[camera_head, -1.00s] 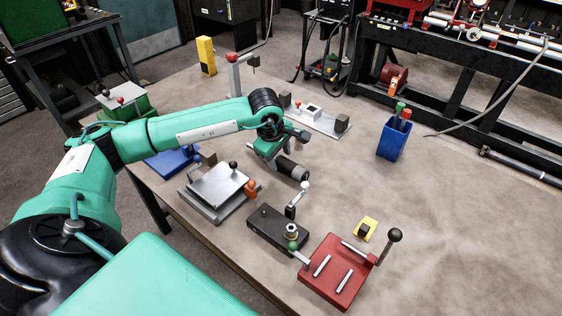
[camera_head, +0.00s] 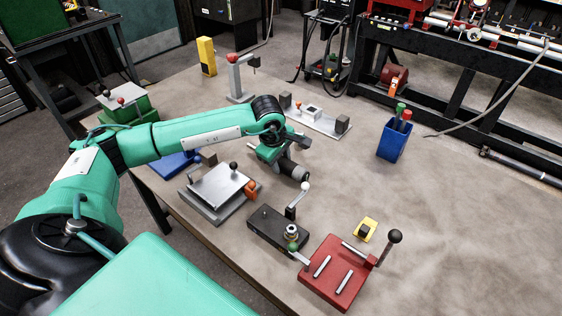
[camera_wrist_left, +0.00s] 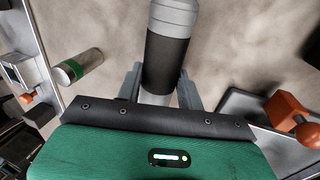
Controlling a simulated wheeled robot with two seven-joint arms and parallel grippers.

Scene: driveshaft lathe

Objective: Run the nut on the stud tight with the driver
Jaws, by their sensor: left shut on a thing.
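My left gripper (camera_head: 280,160) is shut on the driver, a dark cylinder (camera_head: 292,169) with a grey end. In the left wrist view the driver (camera_wrist_left: 168,45) lies between the two grey fingers (camera_wrist_left: 160,88). It is held above the table, behind the black block (camera_head: 268,228). On that block a round metal piece (camera_head: 291,231), which looks like the nut on its stud, sits near the right end. The driver and this piece are apart. The stud's thread is too small to make out. My right gripper is not in view.
A white-knobbed lever (camera_head: 297,200) rises at the block's rear. A red fixture (camera_head: 335,272) with a black-knobbed lever stands to its right, a grey plate fixture (camera_head: 217,190) to its left. A yellow-and-black item (camera_head: 367,229) and blue bin (camera_head: 394,140) are farther right. The table's right side is mostly clear.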

